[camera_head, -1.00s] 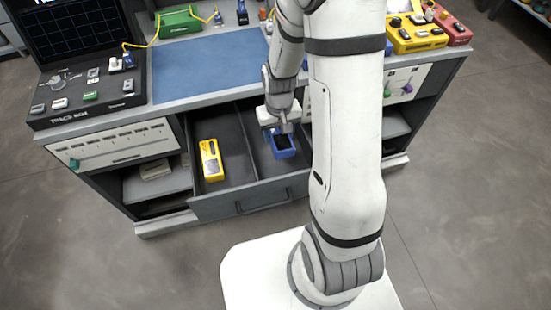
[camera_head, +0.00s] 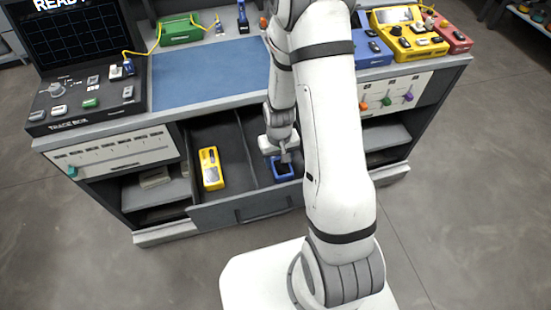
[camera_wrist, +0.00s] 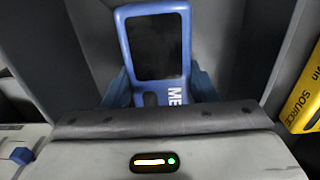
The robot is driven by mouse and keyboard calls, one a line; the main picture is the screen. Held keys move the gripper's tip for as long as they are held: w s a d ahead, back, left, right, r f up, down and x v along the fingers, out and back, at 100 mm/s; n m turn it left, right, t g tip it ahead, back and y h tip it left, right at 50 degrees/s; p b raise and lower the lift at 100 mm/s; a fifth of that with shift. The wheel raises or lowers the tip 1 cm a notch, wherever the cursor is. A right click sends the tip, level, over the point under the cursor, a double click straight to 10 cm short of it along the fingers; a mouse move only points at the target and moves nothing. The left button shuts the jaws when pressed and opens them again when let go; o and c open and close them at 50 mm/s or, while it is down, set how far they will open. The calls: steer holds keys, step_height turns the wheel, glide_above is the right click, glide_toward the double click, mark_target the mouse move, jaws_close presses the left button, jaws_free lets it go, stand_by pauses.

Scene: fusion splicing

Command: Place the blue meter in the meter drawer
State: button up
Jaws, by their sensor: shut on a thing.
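The blue meter (camera_head: 282,170) is inside the right compartment of the open drawer (camera_head: 238,209). It also shows in the wrist view (camera_wrist: 158,50), with a dark screen and part of a white label. My gripper (camera_head: 284,152) is above the drawer and shut on the meter; blue finger edges show at both its sides in the wrist view. The meter's lower end is hidden behind my gripper's body. I cannot tell whether the meter touches the drawer floor.
A yellow device (camera_head: 211,168) lies in the drawer's left compartment, past a divider (camera_head: 246,150). The worktop with a blue mat (camera_head: 205,78) is behind the drawer. A black trace box (camera_head: 85,100) stands left, and yellow and red boxes (camera_head: 415,38) stand right.

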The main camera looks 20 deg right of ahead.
steer(key=o, duration=1.1)
steer(key=shift+o, duration=0.2)
step_height(320, 180, up, 13)
steer(key=p, duration=0.2)
step_height(320, 180, up, 9)
steer(key=t, duration=0.1)
glide_above(279, 158)
steer(key=s, duration=0.5)
steer(key=s+a+r+t, duration=0.1)
steer(key=s+r, duration=0.6)
steer(key=s, duration=0.1)
steer(key=shift+s+a+r, duration=0.15)
steer(key=shift+s+r, duration=0.1)
steer(key=shift+r, duration=0.1)
